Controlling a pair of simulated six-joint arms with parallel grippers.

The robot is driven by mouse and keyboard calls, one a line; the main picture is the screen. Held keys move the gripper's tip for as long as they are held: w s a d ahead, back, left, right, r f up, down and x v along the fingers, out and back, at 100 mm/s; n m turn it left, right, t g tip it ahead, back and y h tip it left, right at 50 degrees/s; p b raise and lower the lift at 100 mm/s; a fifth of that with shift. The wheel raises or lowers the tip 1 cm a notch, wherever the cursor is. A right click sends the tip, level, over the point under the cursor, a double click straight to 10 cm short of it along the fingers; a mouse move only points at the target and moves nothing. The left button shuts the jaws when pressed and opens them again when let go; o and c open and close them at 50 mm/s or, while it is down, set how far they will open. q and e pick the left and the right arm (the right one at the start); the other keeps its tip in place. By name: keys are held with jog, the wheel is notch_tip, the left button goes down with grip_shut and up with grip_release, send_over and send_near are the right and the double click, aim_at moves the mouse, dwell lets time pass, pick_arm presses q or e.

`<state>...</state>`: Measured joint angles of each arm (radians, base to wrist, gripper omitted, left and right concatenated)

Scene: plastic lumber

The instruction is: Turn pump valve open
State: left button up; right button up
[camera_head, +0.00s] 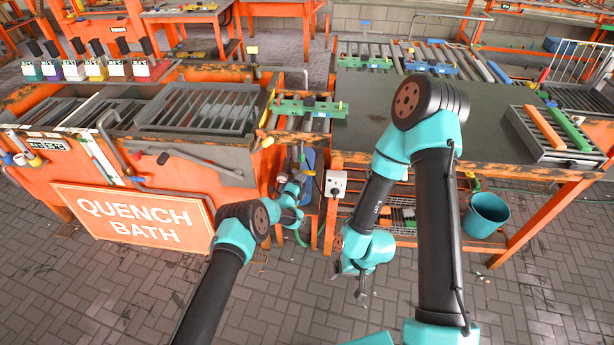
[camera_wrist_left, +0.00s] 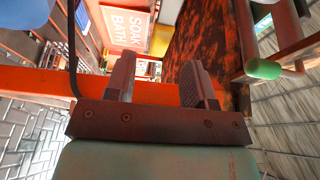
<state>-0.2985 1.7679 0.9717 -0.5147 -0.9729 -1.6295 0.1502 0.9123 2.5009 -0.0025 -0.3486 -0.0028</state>
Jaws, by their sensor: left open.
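My left gripper (camera_head: 297,155) reaches in at the gap between the quench bath and the dark-topped bench. In the left wrist view its two fingers (camera_wrist_left: 160,75) stand apart with nothing gripped between them. An orange beam (camera_wrist_left: 155,84) crosses behind the fingers. A rod with a green rounded end (camera_wrist_left: 263,68) shows to the right of the fingers, apart from them; I cannot tell whether it is the pump valve's handle. No valve is clearly recognisable in the head view. My right gripper (camera_head: 350,286) hangs low before the bench, with its fingers apart and empty.
The orange quench bath (camera_head: 225,165) stands left, with a bent grey pipe (camera_head: 112,145) on its front. The bench (camera_head: 480,135) stands right, with a white socket box (camera_head: 336,183) at its corner. A teal bucket (camera_head: 486,213) sits below.

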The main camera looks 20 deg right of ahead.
aim_at(304, 172)
pick_arm(q)
jog(key=shift+x, duration=2.3)
jog(key=shift+c, duration=0.4)
grip_shut()
